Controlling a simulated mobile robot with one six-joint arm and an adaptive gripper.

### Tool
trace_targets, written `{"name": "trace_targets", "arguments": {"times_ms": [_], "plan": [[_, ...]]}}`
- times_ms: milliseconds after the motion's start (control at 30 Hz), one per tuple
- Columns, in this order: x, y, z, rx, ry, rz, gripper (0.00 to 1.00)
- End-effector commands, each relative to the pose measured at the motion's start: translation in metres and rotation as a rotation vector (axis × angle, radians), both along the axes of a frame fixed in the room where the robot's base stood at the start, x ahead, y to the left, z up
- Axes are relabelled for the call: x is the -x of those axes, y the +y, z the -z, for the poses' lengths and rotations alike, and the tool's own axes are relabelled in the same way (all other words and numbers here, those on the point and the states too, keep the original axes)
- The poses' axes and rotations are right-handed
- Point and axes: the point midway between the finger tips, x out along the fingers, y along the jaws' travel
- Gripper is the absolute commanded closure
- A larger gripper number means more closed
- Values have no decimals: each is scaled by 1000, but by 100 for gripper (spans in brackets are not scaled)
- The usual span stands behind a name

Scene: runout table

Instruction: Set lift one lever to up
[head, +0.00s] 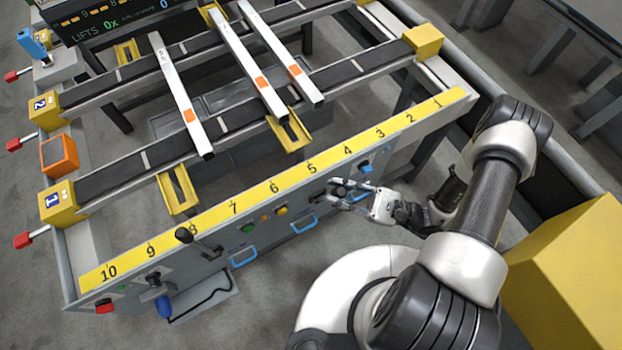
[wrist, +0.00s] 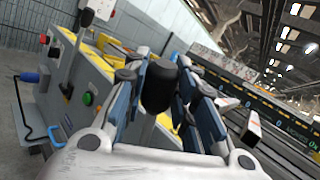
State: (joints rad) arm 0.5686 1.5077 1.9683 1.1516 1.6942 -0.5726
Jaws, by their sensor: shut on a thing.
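My gripper (head: 345,192) is at the front panel of the runout table, below the 4 and 5 marks of the yellow scale. In the wrist view my gripper (wrist: 165,95) is shut on a black lever knob (wrist: 159,85), with a blue-padded finger on each side. In the head view the fingers mostly cover this knob. A second black-knobbed lever (head: 183,236) stands on the panel farther left, apart from my gripper; its knob also shows in the wrist view (wrist: 87,17).
Blue handles (head: 303,225), a green button (head: 247,228) and a yellow button (head: 281,210) lie left of my gripper on the panel. Several white bars (head: 188,105) rest across the black conveyors. A yellow block (head: 570,265) stands at the right.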

Motion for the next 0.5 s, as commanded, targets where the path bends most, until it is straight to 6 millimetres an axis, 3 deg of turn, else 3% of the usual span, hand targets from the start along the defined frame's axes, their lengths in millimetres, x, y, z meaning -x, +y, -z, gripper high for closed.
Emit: {"name": "trace_targets", "arguments": {"times_ms": [33, 200, 500], "plan": [[9, -9, 13, -18, -31, 1, 100], [37, -30, 31, -98, -164, -3, 100], [74, -52, 60, -219, -366, -7, 100]]}}
